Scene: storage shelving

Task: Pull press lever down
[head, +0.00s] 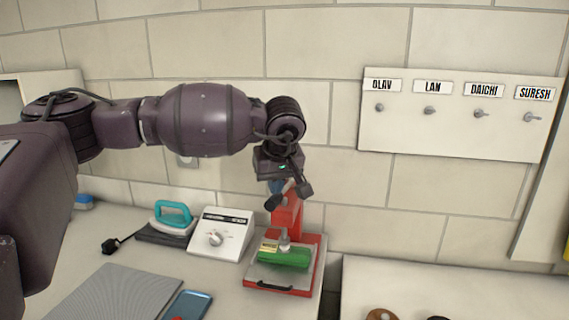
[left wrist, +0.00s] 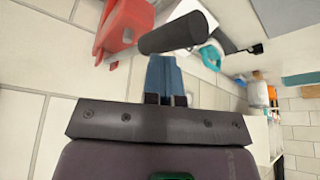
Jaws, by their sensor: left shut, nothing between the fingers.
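The red press (head: 287,217) stands on the counter, its column upright behind a base that holds a green item (head: 285,258). Its lever has a dark cylindrical grip (head: 275,202) near the top of the column. In the left wrist view the grip (left wrist: 178,34) lies just beyond my fingertips, with part of the red press (left wrist: 125,24) beside it. My left gripper (head: 277,187) is above the press at the lever. Its blue fingers (left wrist: 165,76) are shut with nothing between them, close to the grip; I cannot tell whether they touch it. My right gripper is out of view.
A white control box (head: 220,234) with a knob stands left of the press. A teal iron (head: 173,214) and a grey ribbed sheet (head: 113,295) lie farther left. A name board with hooks (head: 455,140) hangs on the wall at right. A gap separates the two counters.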

